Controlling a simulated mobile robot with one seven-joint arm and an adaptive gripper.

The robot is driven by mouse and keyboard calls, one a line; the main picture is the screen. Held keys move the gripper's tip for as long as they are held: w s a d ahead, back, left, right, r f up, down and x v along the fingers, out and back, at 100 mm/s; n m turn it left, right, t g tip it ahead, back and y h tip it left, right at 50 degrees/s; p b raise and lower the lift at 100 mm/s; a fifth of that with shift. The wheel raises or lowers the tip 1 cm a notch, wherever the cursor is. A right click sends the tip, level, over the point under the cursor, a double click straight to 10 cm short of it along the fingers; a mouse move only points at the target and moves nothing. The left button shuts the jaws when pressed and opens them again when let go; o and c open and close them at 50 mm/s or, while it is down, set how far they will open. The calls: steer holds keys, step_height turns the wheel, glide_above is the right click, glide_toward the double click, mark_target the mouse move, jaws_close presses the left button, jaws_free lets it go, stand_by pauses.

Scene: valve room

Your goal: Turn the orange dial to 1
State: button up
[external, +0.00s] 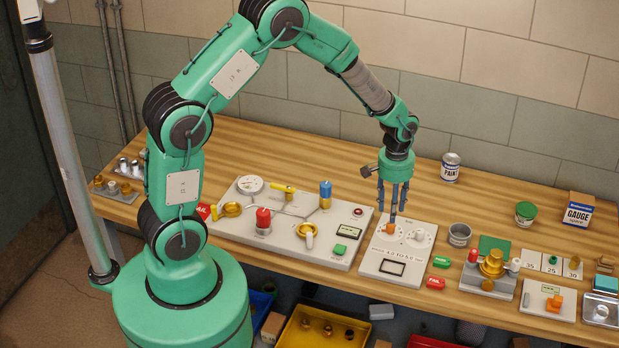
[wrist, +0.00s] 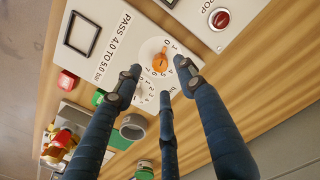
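The orange dial (external: 390,228) is a small knob on a round white scale at the left of a pale panel (external: 372,262). In the wrist view, the orange dial (wrist: 160,63) sits inside a ring of numbers, with 1 at the upper right. I cannot tell clearly which number it points to. My three-fingered gripper (external: 392,213) points down just above the dial. In the wrist view, the fingers of my gripper (wrist: 160,78) are spread around the dial with gaps between, and nothing is held. A finger partly hides the second scale.
A larger panel (external: 345,262) with red, blue and yellow fittings stands close on the left. Green and red blocks (external: 436,283) lie right of the dial panel, near a grey cup (external: 459,235). A paint can (external: 451,167) stands behind.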

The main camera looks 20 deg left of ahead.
mark_target(389, 227)
steer(key=shift+f, duration=2.75)
jaws_close()
